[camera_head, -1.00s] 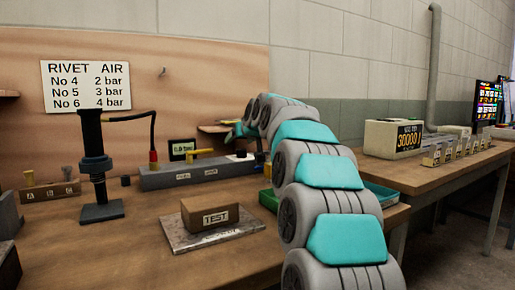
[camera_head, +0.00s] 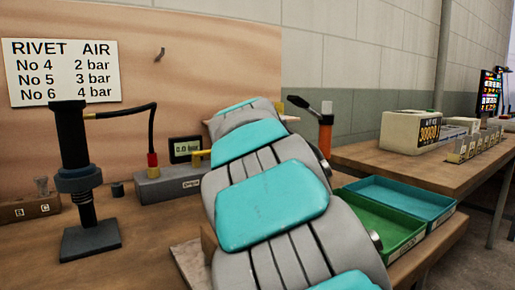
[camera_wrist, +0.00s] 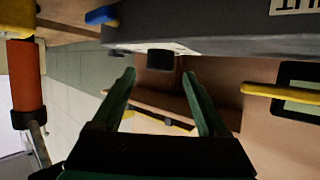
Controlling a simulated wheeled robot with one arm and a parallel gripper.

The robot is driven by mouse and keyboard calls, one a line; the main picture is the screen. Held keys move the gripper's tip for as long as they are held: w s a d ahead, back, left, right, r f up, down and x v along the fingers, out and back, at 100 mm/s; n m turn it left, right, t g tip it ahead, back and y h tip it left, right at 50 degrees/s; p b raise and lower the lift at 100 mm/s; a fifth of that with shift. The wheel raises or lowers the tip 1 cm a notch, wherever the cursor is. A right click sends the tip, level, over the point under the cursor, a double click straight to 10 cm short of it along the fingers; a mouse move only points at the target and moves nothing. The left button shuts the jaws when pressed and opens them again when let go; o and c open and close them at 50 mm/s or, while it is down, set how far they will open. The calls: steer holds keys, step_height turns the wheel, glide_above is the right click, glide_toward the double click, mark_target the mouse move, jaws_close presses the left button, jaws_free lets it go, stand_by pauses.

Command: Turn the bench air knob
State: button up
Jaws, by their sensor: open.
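The bench air unit is a long grey block (camera_head: 165,186) at the back of the bench, with a small gauge (camera_head: 186,149) reading 0.0 bar and a yellow lever (camera_head: 201,153). In the wrist view, which looks upside down, the grey block (camera_wrist: 225,38) crosses the top and a short dark knob (camera_wrist: 160,60) sticks out from it. My gripper (camera_wrist: 159,73) is open, its two green fingers pointing at the block, with the knob between the fingertips and gaps visible on both sides.
A black stand tool (camera_head: 72,170) and hose are left of the unit. An orange-topped post with a black handle (camera_head: 326,135) stands right of my arm and shows in the wrist view (camera_wrist: 24,85). Green (camera_head: 395,243) and teal (camera_head: 450,205) trays lie at right.

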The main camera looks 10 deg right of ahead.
steer(key=x, duration=0.4)
steer(key=shift+f, duration=0.1)
jaws_close()
stand_by(0.5)
